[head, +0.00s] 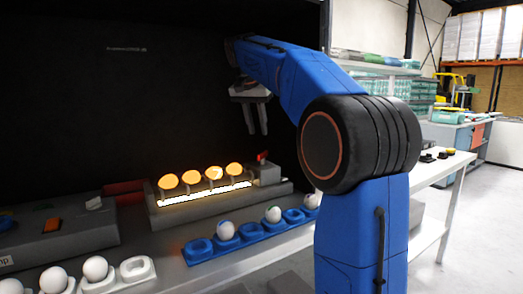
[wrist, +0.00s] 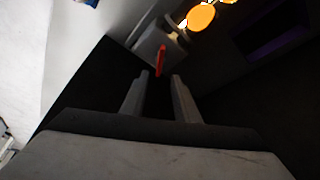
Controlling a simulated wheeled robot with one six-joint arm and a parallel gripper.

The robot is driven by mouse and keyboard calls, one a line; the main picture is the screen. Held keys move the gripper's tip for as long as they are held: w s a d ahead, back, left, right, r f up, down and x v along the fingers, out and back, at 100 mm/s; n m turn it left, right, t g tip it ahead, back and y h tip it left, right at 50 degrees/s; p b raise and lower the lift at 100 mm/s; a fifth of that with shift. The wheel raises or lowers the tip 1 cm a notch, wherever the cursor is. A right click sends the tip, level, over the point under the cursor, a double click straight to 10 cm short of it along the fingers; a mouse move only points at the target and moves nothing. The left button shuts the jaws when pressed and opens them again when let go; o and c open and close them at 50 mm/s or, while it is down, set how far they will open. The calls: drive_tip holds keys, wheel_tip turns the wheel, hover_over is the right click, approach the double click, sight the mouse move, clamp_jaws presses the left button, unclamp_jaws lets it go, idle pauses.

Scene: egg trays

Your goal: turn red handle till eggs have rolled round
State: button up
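The red handle (head: 262,156) sits on the grey block at the right end of the candling unit (head: 275,189) in the head view. In the wrist view the red handle (wrist: 161,60) shows just beyond my fingertips, between their lines. Several glowing orange eggs (head: 191,177) rest in a row above a bright light strip; some also show in the wrist view (wrist: 201,16). My gripper (head: 258,132) hangs above the handle, pointing down, with its fingers apart and nothing between them. It also shows in the wrist view (wrist: 160,82).
A blue tray (head: 248,236) with several white eggs and empty cups lies in front of the unit. A white tray (head: 137,270) with white eggs is at front left. A grey box (head: 60,236) with an orange button (head: 52,225) stands at left.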

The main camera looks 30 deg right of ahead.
sight(262, 153)
drive_tip(key=x, duration=0.9)
drive_tip(key=shift+f, duration=0.3)
clamp_jaws()
